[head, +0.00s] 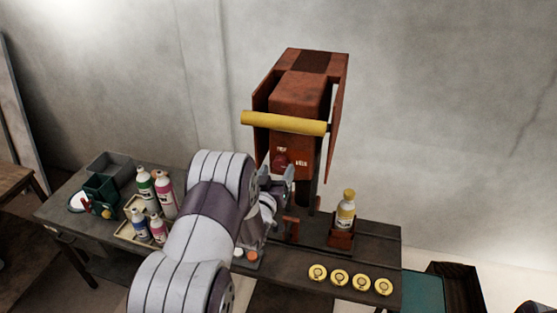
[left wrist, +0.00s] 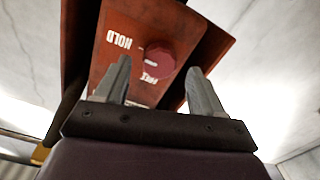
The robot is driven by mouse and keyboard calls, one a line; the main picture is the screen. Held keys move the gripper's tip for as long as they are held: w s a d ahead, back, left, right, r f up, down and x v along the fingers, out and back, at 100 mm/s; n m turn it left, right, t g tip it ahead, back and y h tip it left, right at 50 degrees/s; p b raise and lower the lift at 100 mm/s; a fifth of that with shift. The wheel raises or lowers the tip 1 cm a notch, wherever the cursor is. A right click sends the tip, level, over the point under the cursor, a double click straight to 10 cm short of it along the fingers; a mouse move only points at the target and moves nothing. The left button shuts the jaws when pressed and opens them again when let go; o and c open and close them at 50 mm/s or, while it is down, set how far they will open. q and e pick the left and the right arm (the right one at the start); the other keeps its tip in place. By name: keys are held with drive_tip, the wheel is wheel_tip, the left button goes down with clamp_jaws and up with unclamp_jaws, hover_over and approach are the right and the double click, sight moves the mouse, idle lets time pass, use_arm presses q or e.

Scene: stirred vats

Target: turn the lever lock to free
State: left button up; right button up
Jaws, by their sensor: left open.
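The lever lock is a dark red round knob (head: 280,160) low on the front of a rust-red stirrer head (head: 298,95). In the left wrist view the knob (left wrist: 160,52) carries a short white mark on its left part. The panel reads HOLD at upper left and FREE just below the knob; I cannot tell exactly which word the mark points to. My left gripper (head: 276,178) is just below and in front of the knob. Its open fingers (left wrist: 159,68) appear either side of the knob, holding nothing; contact is unclear. My right gripper is out of view.
A yellow bar (head: 284,123) crosses the stirrer head above the knob. A yellow-labelled bottle (head: 346,212) stands in a holder at right, behind several yellow discs (head: 339,278) on the dark bench (head: 375,240). Several bottles (head: 164,192) and bins (head: 110,168) stand at left.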

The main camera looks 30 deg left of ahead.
use_arm(q)
drive_tip(key=shift+w+a+r, duration=0.15)
drive_tip(key=shift+w, duration=0.35)
drive_tip(key=shift+w+a, duration=0.1)
drive_tip(key=shift+w, duration=0.1)
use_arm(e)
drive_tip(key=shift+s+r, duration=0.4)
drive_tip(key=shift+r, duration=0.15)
use_arm(q)
drive_tip(key=shift+w, duration=0.15)
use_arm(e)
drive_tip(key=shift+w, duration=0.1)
use_arm(q)
drive_tip(key=shift+w, duration=0.1)
drive_tip(key=c, duration=1.1)
drive_tip(key=shift+o, duration=0.2)
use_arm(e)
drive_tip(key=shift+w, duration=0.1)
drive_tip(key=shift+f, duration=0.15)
